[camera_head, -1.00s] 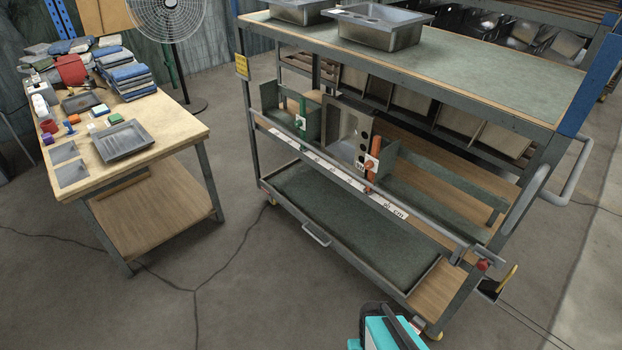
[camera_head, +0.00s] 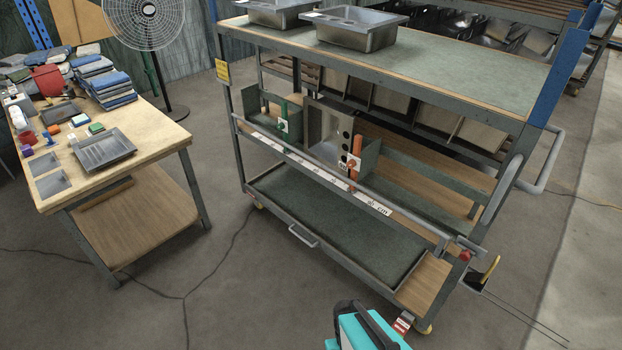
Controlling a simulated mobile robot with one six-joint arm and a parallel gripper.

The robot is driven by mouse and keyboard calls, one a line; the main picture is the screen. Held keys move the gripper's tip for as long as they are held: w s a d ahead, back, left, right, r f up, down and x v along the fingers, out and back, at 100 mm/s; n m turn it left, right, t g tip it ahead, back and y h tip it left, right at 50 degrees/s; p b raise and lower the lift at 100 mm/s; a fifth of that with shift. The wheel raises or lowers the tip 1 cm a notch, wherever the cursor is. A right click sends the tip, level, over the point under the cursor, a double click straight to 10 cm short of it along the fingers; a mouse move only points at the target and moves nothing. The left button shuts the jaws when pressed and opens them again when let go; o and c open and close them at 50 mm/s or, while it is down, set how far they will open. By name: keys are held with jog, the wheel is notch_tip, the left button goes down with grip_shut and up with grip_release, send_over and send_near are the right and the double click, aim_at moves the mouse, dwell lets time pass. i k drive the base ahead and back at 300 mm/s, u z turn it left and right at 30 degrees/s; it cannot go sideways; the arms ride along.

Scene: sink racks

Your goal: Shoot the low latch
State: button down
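A long grey rail with a white scale strip (camera_head: 375,204) runs along the front of the cart's middle level. An upright orange handle (camera_head: 355,152) with a small white label beside it stands at the rail. An upright green handle (camera_head: 284,118) with a white label stands farther left. A red knob (camera_head: 465,256) sits at the rail's low right end, beside a yellow-and-black handle (camera_head: 490,270). I cannot tell which of these is the low latch, nor its bolt position. My gripper is not in view.
The cart (camera_head: 305,170) carries metal sinks (camera_head: 360,30) on its top. A wooden table (camera_head: 165,125) with trays and small items stands left, a fan (camera_head: 145,20) behind it. A teal case (camera_head: 365,332) with a black handle is at bottom centre.

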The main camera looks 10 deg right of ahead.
aim_at(464, 255)
jog(key=z, duration=0.75)
jog(key=k, duration=0.45)
jog(key=z, duration=0.45)
jog(key=i, duration=0.5)
